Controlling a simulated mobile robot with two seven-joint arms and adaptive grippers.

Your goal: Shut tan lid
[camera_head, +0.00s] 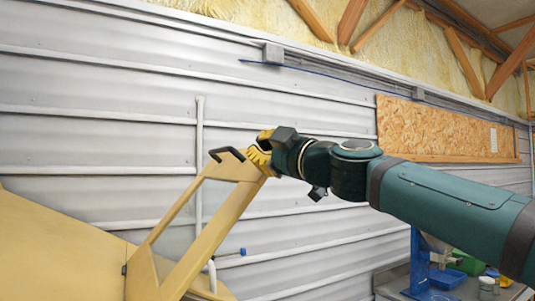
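The tan lid (208,240) stands raised and tilted, a frame with a see-through panel in its middle. A black handle (227,154) is on its upper edge. The lower edge meets a tan body (60,250), the hopper, at the lower left, where a small dark hinge shows. My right gripper (260,158), with yellow fingers, is at the lid's top right corner, just right of the handle. It overlaps the corner in the picture; I cannot tell whether it touches or whether the fingers are open. My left gripper is not in view.
A ribbed grey metal wall (90,140) stands behind, with a vertical pipe. A wooden board (440,128) is on it at right. At the lower right a bench (395,280) holds a blue stand, a green container and small jars. A blue-tipped rod (243,252) shows right of the lid.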

